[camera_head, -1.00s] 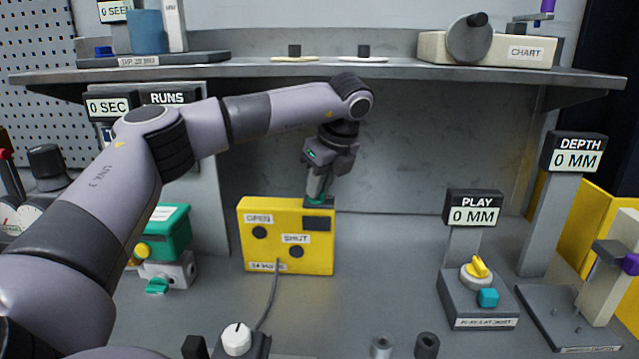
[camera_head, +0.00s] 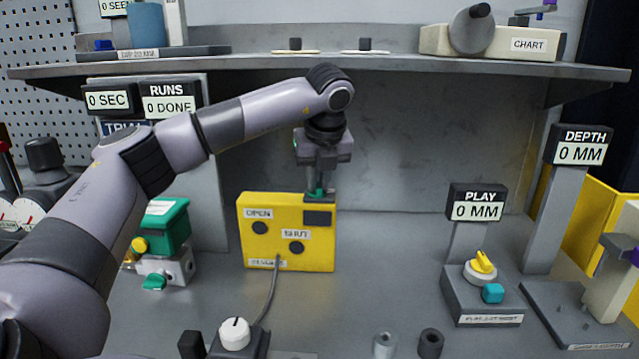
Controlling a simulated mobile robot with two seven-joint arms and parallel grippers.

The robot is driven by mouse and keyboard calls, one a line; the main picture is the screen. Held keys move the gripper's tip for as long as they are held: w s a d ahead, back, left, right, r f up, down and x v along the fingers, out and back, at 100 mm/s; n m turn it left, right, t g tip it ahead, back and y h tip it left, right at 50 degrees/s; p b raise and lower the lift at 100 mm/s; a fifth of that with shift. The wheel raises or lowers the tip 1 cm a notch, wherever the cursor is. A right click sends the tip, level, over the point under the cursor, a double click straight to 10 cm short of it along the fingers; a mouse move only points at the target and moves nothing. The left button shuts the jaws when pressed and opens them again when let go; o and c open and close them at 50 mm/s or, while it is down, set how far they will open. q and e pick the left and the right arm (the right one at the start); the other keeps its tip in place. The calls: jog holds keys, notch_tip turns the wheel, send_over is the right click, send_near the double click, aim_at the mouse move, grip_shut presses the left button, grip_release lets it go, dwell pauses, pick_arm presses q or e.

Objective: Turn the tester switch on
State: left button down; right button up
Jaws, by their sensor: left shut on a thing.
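The yellow tester box (camera_head: 262,222) stands at the back middle of the bench. It has OPEN and SHUT labels, two dark round sockets and a dark window (camera_head: 317,218) at its upper right. My left gripper (camera_head: 319,191) points down at the top right edge of the box. It is shut on the tester switch, a small green piece (camera_head: 318,195) there, mostly hidden by the fingers. Whether the switch is on or off cannot be told; the window looks dark. My right gripper is out of view.
A shelf (camera_head: 420,72) runs above the arm. A green device (camera_head: 165,228) stands left of the box. A white knob (camera_head: 235,333) with a cable is in front. The PLAY unit (camera_head: 480,297) and DEPTH post (camera_head: 547,225) stand right. Bench between box and PLAY unit is clear.

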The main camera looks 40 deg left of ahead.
pick_arm(q)
jog(key=m+h, duration=0.1)
jog(key=m, duration=0.1)
jog(key=shift+s+a+m+t, duration=0.1)
jog(key=shift+m+t, duration=0.3)
jog(key=m, duration=0.2)
jog(key=shift+a+m+t+h, duration=0.1)
jog(key=shift+m+t+h, duration=0.2)
jog(key=shift+m+h, duration=0.1)
jog(key=shift+s+a+r+m+h, duration=0.1)
jog(key=shift+m+h, duration=0.4)
jog(key=shift+m, duration=0.7)
jog(key=shift+a+m+t+h+p, duration=0.15)
jog(key=shift+m+h+p, duration=0.2)
jog(key=shift+m, duration=0.45)
jog(key=shift+d+m+t+h+p, duration=0.2)
jog(key=shift+m+p, duration=0.25)
jog(key=shift+m, duration=0.35)
jog(key=c, duration=1.1)
grip_release()
jog(key=shift+c, duration=0.2)
